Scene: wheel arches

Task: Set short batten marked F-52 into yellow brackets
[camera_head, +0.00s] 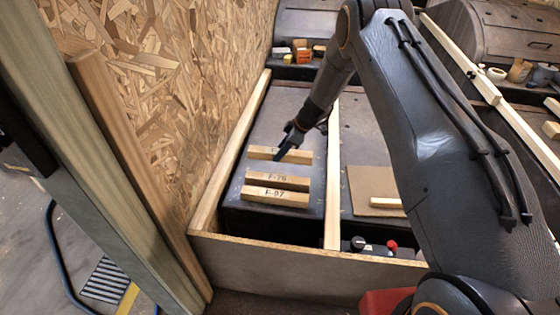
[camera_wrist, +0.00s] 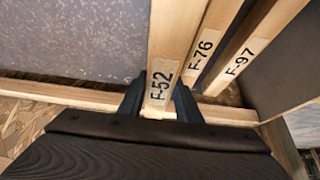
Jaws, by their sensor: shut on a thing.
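The short batten marked F-52 (camera_wrist: 163,55) is between the two fingers of my gripper (camera_wrist: 160,100) in the wrist view, its label facing the camera. In the head view, my gripper (camera_head: 284,150) is shut on the same batten (camera_head: 300,157), the farthest of three short battens; its label is partly covered there. The batten lies level, parallel to the other two; whether it touches the dark surface under it cannot be told. I cannot make out any yellow brackets in either view.
Batten F-76 (camera_head: 288,181) and batten F-97 (camera_head: 275,197) lie close on the near side. Wooden rails flank this dark surface (camera_head: 250,217), with an OSB wall (camera_head: 170,90) on the left. A brown board (camera_head: 372,185) with a pale stick lies to the right.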

